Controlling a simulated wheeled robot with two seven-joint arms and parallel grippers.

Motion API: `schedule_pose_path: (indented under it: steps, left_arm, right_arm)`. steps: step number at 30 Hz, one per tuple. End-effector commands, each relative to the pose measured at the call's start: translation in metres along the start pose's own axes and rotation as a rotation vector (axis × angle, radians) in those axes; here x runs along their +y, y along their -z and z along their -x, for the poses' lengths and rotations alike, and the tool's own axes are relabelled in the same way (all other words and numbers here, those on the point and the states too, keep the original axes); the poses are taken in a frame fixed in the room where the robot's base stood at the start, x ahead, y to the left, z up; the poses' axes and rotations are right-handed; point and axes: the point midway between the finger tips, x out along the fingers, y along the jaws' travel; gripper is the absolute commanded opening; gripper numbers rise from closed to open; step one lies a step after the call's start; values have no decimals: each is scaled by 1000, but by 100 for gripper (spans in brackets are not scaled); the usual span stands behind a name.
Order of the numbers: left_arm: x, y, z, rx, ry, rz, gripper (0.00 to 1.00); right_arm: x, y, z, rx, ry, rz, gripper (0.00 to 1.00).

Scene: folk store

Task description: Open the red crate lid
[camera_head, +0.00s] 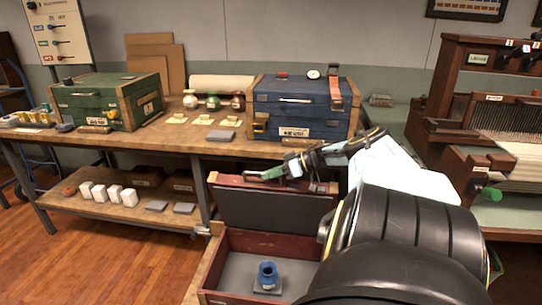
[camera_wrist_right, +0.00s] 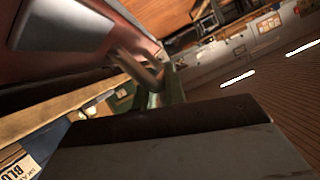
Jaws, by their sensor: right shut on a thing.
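The red crate (camera_head: 235,240) stands low in front of the workbench. Its lid (camera_head: 225,205) is raised, about upright at the back edge, with a dark inner panel facing me. The crate's inside is exposed, and a small blue jar (camera_head: 267,275) stands on a grey pad in it. My right gripper (camera_head: 264,174) is at the lid's top edge, shut on the lid handle. In the right wrist view the metal handle (camera_wrist_right: 138,68) runs between the fingers, close to the reddish lid (camera_wrist_right: 120,35). My right arm hides the crate's right side. My left gripper is not in view.
A blue crate (camera_head: 300,100) and a green crate (camera_head: 95,102) stand closed on the workbench (camera_head: 170,143), with several small jars between them. A wooden loom (camera_head: 460,130) stands at the right. White blocks lie on the lower shelf (camera_head: 135,213).

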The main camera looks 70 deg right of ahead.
Motion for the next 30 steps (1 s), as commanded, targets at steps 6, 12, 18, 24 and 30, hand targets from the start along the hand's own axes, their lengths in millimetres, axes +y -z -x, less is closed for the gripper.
schedule_pose_path:
  steps: [6,12,18,24,30]
  left_arm:
    - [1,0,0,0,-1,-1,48]
    - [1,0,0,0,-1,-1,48]
    - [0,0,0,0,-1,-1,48]
    - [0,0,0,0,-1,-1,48]
    - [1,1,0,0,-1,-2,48]
  right_arm:
    - [0,7,0,21,1,-2,0]
    - [0,8,0,23,2,-1,0]
    - [-1,9,-1,25,3,0,0]
    - [-1,7,0,19,3,0,33]
    - [0,4,1,14,1,-1,33]
